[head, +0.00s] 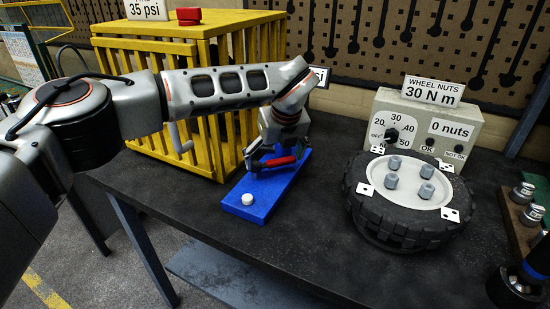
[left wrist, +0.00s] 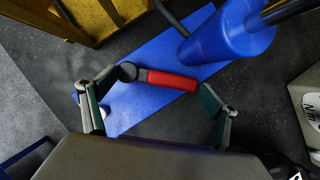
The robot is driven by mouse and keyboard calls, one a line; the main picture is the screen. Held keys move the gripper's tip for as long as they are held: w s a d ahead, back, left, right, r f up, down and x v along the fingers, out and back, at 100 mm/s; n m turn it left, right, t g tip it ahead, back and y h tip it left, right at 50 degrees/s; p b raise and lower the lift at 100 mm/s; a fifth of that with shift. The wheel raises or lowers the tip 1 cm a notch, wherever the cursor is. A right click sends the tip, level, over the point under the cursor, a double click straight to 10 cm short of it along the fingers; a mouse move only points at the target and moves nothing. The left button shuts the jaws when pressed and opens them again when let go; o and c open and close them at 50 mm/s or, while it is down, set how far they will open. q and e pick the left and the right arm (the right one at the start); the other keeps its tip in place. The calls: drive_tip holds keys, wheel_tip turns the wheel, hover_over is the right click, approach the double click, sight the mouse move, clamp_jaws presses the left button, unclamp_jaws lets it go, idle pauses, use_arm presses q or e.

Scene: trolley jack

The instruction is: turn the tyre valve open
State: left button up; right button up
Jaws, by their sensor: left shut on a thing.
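The valve's red lever (head: 288,158) lies over a blue base plate (head: 268,192) on the dark bench. In the left wrist view the lever (left wrist: 168,80) runs from a dark round end at left to its red end at right. My left gripper (head: 272,159) is down at the lever; in the left wrist view its fingers (left wrist: 158,80) stand at the lever's two ends, shut on it. A white round knob (head: 248,199) sits at the plate's near end. A blue cylinder (left wrist: 228,32) stands beyond the lever in the left wrist view. My right gripper is not seen.
A yellow cage (head: 190,110) stands behind and left of the plate. A tyre with wheel nuts (head: 405,205) lies to the right, before a grey dial box (head: 425,125). A black tool with a blue ring (head: 518,285) is at lower right. Bench between plate and tyre is clear.

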use_arm(q)
drive_tip(key=o, duration=1.5)
drive_tip(key=shift+c, duration=0.2)
drive_tip(key=v, duration=1.2)
